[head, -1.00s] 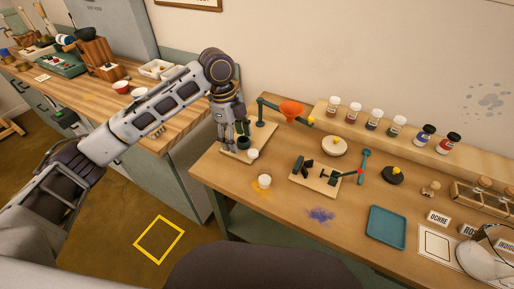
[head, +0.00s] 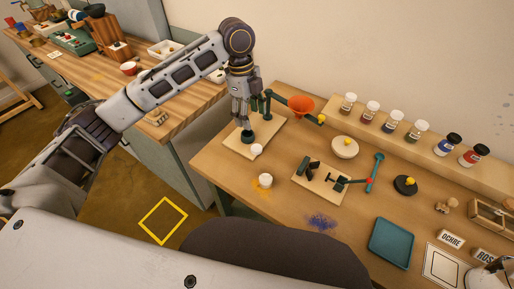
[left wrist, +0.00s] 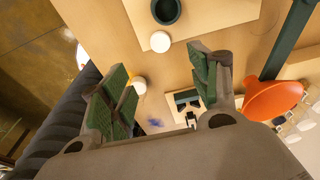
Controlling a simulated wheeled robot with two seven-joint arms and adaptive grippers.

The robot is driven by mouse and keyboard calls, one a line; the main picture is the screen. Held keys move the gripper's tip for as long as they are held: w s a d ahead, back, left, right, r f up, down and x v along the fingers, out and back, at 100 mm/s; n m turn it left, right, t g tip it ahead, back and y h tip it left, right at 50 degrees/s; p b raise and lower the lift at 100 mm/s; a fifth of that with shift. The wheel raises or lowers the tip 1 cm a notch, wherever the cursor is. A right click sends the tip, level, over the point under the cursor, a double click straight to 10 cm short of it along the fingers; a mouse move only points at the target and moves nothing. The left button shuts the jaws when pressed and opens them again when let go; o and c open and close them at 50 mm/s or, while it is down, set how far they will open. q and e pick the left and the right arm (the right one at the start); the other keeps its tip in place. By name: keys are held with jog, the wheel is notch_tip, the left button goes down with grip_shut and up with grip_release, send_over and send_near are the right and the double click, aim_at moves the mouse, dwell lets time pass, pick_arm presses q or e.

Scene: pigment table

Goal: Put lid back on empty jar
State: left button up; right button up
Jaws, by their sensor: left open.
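My left gripper (head: 241,118) is open and empty above the pale board (head: 268,135) at the table's left end. A small dark teal cup (head: 247,138) stands on the board below it; the cup also shows in the left wrist view (left wrist: 166,10). A small white round piece (head: 256,150), perhaps a lid, sits by the cup at the board's front edge. A white pot (head: 265,180) stands on the table amid yellow powder. Several lidded jars stand on the rear ledge, including a white-lidded jar (head: 348,104). I cannot tell which jar is empty. My right gripper is out of view.
An orange funnel (head: 301,105) on a teal stand is right of the gripper. A board with a dark device (head: 318,180), a cream round dish (head: 345,147), a black disc (head: 405,185) and a teal tray (head: 391,243) lie further right. Purple powder (head: 320,221) marks clear tabletop.

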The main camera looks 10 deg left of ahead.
pick_arm(q)
send_over(256, 148)
jog(key=f, duration=0.7)
jog(key=shift+w+a+f, duration=0.2)
jog(key=shift+a, duration=0.2)
jog(key=shift+f, duration=0.65)
jog(key=shift+d+f, duration=0.1)
jog(key=shift+f, duration=0.4)
notch_tip(256, 148, down, 3)
jog(key=shift+s+d+r, duration=0.1)
jog(key=shift+d, duration=0.05)
jog(key=shift+d+f, duration=0.1)
jog(key=shift+f, duration=0.5)
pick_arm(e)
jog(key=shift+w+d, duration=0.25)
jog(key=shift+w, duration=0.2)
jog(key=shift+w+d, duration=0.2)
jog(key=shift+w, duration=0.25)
